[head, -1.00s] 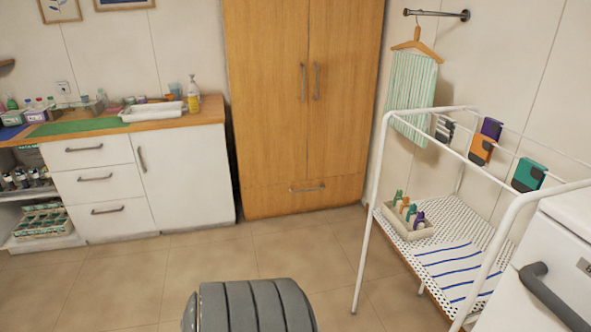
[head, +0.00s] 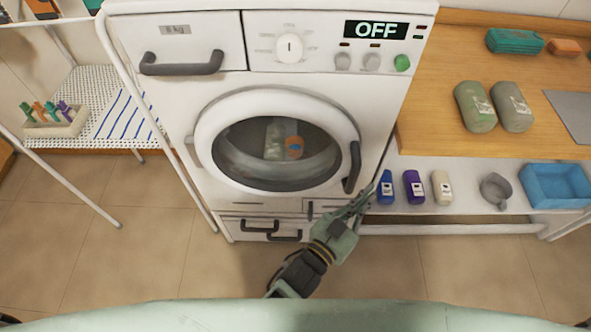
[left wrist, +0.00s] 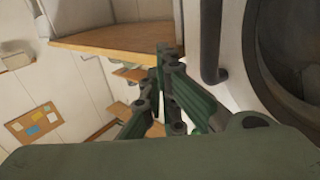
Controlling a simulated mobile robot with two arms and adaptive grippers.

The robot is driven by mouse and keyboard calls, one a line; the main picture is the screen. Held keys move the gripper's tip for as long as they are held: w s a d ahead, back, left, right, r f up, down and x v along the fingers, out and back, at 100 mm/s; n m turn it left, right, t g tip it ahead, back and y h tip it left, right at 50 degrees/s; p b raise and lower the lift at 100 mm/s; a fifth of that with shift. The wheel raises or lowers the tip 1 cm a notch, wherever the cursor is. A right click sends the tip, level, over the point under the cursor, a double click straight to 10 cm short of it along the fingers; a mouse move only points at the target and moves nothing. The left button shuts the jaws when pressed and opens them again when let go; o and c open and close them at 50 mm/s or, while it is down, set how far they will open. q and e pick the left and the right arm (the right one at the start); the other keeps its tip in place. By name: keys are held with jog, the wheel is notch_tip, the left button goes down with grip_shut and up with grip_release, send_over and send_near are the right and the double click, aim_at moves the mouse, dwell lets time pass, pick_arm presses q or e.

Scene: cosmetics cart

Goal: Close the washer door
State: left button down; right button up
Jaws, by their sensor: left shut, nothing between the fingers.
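The washer (head: 160,95) is white, with a display reading OFF. Its round door (head: 225,115) has dark glass, a hinge side at the left and a dark grey handle (head: 352,165) at the right. The door lies against or very near the front; I cannot tell whether it is latched. Items show dimly behind the glass. My left gripper (head: 364,203) is shut and empty, just below and right of the handle. In the left wrist view its fingers (left wrist: 168,62) point up beside the door handle (left wrist: 209,50), with a gap. My right gripper is out of view.
A wooden counter (head: 440,70) and a lower shelf (head: 460,212) with bottles and a blue bin (head: 555,185) stand right of the washer. A white drying rack (head: 165,145) stands close at its left. The floor in front is clear.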

pick_arm(q)
jog(key=s+d+b, duration=0.2)
jog(key=s, duration=0.6)
jog(key=s+a+f+n+g+y, duration=0.1)
jog(key=s+a+f+g+y, duration=0.1)
jog(key=a+f, duration=0.65)
jog(key=s+a+f+g+y, duration=0.2)
jog(key=s+a+f+y, duration=0.15)
jog(key=f, duration=1.05)
jog(key=s+a+f+n+g+y, duration=0.1)
jog(key=s+a+f+g, duration=0.1)
jog(key=a+f, duration=0.7)
jog(key=s+a+f+n+g+y, duration=0.2)
jog(key=s+a+f+g, duration=0.1)
jog(key=s+a+f, duration=0.4)
jog(key=s+a+f+n+g+y, duration=0.1)
jog(key=s+a+f+g+y, duration=0.2)
jog(key=s+a+f, duration=0.5)
jog(key=s+a, duration=0.3)
jog(key=a, duration=0.3)
jog(key=shift+f+n+g, duration=0.3)
jog(key=shift+n, duration=0.1)
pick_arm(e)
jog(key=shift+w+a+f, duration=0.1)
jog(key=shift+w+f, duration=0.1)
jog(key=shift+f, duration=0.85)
